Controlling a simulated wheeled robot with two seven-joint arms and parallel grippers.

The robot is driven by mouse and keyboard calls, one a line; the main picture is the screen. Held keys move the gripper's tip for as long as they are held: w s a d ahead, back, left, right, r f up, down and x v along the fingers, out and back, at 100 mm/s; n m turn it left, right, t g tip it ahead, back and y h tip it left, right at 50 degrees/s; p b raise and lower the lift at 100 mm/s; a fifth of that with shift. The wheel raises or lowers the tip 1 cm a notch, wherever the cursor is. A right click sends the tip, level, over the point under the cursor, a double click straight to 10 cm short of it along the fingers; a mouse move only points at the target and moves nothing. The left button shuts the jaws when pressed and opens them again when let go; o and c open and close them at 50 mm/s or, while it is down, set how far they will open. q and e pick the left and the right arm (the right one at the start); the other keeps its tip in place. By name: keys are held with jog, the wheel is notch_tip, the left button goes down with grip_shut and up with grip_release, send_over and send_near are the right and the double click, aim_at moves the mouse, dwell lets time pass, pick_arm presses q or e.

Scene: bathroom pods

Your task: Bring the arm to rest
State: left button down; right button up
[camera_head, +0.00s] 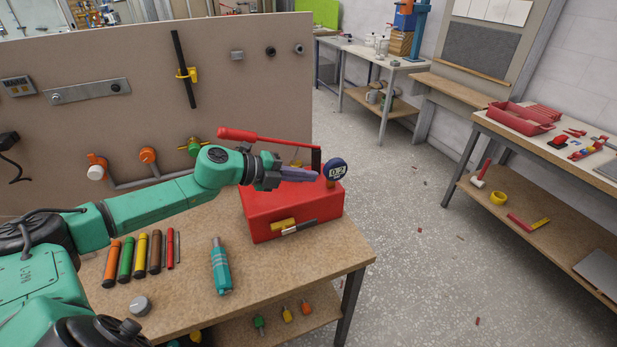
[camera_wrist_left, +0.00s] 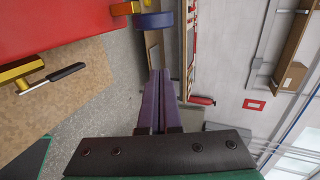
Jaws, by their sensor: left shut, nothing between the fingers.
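My left arm is green and reaches in from the left over the workbench. My left gripper (camera_head: 300,174) has purple fingers, is shut and empty, and is held in the air at the top of the red box (camera_head: 275,214), beside the round blue gauge (camera_head: 335,169). In the left wrist view the purple fingers (camera_wrist_left: 161,90) lie together with nothing between them. The blue gauge (camera_wrist_left: 153,20) shows there just beyond and left of the fingertips, apart from them in that picture. My right gripper is not in view.
A panel (camera_head: 130,60) with valves rises behind. A side table (camera_head: 550,150) stands right. The floor (camera_head: 400,240) between is mostly open.

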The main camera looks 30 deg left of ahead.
pick_arm(q)
jog(key=shift+w+a+f, duration=0.1)
jog(key=w+d+f+n+t, duration=0.1)
jog(key=d+n+t, duration=0.2)
jog(key=d+n, duration=0.15)
jog(key=s+f+n+g+y, duration=0.1)
jog(key=s+f+n+y, duration=0.2)
jog(key=s+f+n, duration=0.1)
jog(key=s+a+f+n+g+y, duration=0.1)
jog(key=s+f+n+y, duration=0.2)
jog(key=n, duration=0.4)
jog(key=s+a+f+n+g+y, duration=0.1)
jog(key=s+f+n+g+y, duration=0.1)
jog(key=s+f+n, duration=0.3)
jog(key=shift+a+f+n+y, duration=0.2)
jog(key=shift+f+n+y, duration=0.25)
jog(key=shift+f+y, duration=0.65)
jog(key=s+d+f+n+g+h, duration=0.1)
jog(key=s+f+g, duration=0.2)
jog(key=s, duration=0.3)
jog(key=s+d+f+n+g+h, duration=0.1)
jog(key=s+f+n+g, duration=0.15)
jog(key=s, duration=0.35)
jog(key=s+f+m+g, duration=0.1)
jog(key=s+f+g, duration=0.15)
jog(key=f, duration=2.15)
jog(key=s+a+f, duration=0.3)
jog(key=s+f, duration=1.1)
jog(key=s, duration=0.3)
jog(key=shift+a, duration=0.15)
